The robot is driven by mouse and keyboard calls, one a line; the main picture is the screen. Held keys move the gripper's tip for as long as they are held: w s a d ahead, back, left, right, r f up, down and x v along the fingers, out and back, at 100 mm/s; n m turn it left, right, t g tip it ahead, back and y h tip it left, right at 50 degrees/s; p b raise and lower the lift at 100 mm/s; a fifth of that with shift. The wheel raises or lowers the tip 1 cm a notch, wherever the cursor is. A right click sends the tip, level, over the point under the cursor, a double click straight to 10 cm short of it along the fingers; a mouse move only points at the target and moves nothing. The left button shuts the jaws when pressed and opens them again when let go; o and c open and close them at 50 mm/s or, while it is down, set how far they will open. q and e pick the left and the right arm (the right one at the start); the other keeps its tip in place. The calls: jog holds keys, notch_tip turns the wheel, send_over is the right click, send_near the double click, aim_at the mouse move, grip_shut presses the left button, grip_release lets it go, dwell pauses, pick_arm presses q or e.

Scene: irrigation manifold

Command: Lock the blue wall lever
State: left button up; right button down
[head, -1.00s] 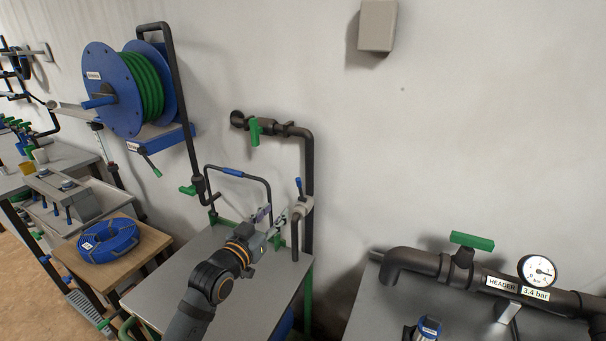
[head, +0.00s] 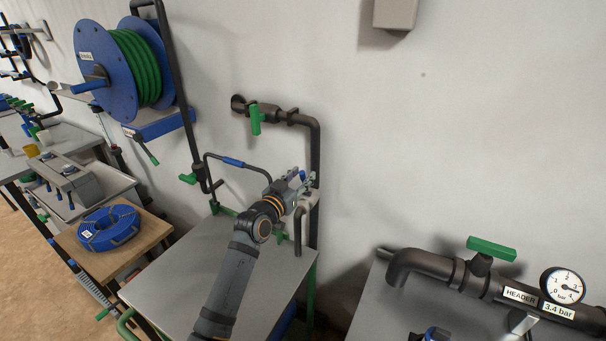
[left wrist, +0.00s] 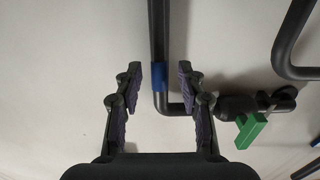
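In the left wrist view, the blue piece (left wrist: 162,77) shows between the two spread fingers of the left gripper (left wrist: 159,78), in line with the vertical pipe. I cannot tell whether a finger touches it. The lever's lower part is hard to make out. My right gripper is not in view.
A green-handled wall valve (head: 256,118) sits up and left of my gripper and shows in the left wrist view (left wrist: 250,130). A bent rod with a blue sleeve (head: 233,161) is at the left. The grey table (head: 190,270) below is mostly bare. A header pipe (head: 430,263) is at the right.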

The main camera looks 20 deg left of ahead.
pick_arm(q)
jog(key=shift+w+d, duration=0.1)
jog(key=shift+w, duration=0.45)
grip_shut()
